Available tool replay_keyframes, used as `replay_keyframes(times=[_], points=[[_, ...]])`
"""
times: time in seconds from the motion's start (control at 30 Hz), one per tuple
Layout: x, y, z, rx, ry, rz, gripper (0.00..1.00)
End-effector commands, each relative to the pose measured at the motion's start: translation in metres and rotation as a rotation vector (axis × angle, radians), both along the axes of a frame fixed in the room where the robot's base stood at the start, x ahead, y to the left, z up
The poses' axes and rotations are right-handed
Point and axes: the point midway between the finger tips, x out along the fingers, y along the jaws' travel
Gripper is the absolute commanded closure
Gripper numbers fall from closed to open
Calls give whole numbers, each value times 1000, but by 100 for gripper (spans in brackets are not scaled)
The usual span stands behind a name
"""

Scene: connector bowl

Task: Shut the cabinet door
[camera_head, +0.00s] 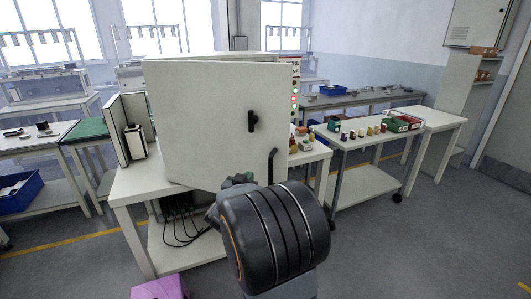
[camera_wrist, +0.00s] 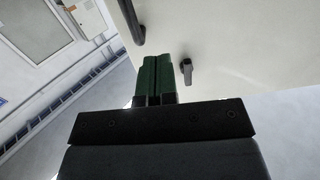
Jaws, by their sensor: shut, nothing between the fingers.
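The white cabinet door (camera_head: 200,110) stands upright on the bench and faces me in the head view. It has a small black latch handle (camera_head: 253,121) and a curved black bar handle (camera_head: 272,162) at its lower right. How far the door stands from its frame is hard to tell. My gripper (camera_head: 238,179) is low in front of the door, partly hidden by my own arm. In the wrist view the green fingers of my gripper (camera_wrist: 157,78) are together and empty. The door (camera_wrist: 245,40), bar handle (camera_wrist: 131,20) and latch handle (camera_wrist: 187,70) lie beyond them. Contact cannot be told.
The white bench (camera_head: 130,190) carries the cabinet, with dark cables below. An open-sided box (camera_head: 118,135) stands left of the door. A side table (camera_head: 365,142) with small coloured parts stands to the right. A purple object (camera_head: 160,288) is at the front. Floor at right is clear.

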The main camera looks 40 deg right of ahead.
Motion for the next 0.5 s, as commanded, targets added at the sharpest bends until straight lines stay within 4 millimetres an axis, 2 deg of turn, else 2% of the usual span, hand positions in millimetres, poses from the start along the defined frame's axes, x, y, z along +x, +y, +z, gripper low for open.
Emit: replay_keyframes(times=[0.17, 0.5], points=[[0, -21, 3, -20, 0, -47, 100], [27, -78, 3, -18, -1, -45, 100]])
